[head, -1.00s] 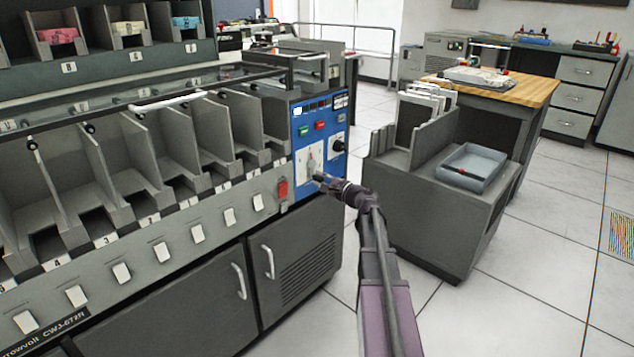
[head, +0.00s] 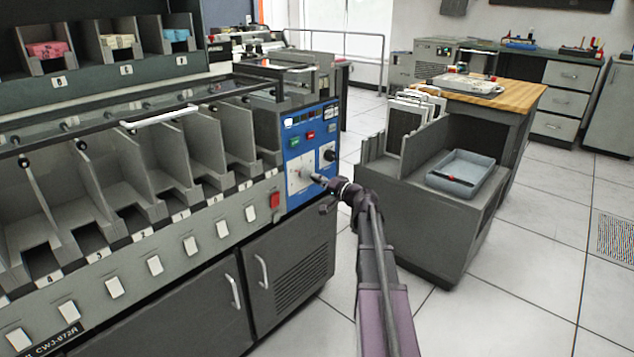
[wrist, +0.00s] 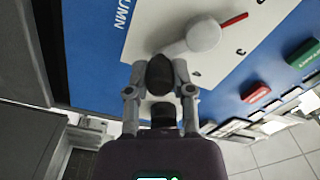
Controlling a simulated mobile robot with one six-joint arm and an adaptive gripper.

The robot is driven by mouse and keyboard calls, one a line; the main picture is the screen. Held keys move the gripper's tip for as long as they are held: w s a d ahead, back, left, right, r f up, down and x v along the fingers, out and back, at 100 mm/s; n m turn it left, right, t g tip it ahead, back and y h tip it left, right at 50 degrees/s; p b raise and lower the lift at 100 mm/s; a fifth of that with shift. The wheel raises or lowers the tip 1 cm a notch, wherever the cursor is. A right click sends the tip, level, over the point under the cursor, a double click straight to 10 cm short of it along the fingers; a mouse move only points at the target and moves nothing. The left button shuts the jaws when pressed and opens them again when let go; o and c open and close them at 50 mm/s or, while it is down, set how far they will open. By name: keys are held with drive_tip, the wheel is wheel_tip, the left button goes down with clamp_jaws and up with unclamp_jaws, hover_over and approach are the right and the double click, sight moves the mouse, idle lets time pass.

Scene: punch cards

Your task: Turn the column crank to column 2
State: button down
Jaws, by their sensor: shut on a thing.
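The column crank (wrist: 203,36) is a pale grey hub and arm on a white dial plate (wrist: 150,28) on the blue panel. A red pointer (wrist: 234,20) sticks out from the hub, toward the upper right in the wrist view. Printed digits stand around the hub; one by the pointer's lower side looks like a 3. I cannot tell which digit the pointer marks. My gripper (wrist: 160,88) is shut on the crank's dark knob (wrist: 160,73), with a finger on either side. In the head view my gripper (head: 326,182) is at the dial plate (head: 299,170), partly covering the crank.
The blue panel (head: 293,143) also has green and red buttons and a black knob (head: 329,155) right of the dial. A grey cart with a blue tray (head: 461,173) stands close on the right. Floor is clear in front.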

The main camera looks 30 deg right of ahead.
drive_tip(key=shift+r+n, duration=0.2)
drive_tip(key=shift+n, duration=0.4)
drive_tip(key=shift+c, duration=2.4)
unclamp_jaws()
drive_tip(key=shift+s+d, duration=0.1)
drive_tip(key=v, duration=1.1)
drive_tip(key=shift+s, duration=0.4)
drive_tip(key=shift+d, duration=0.1)
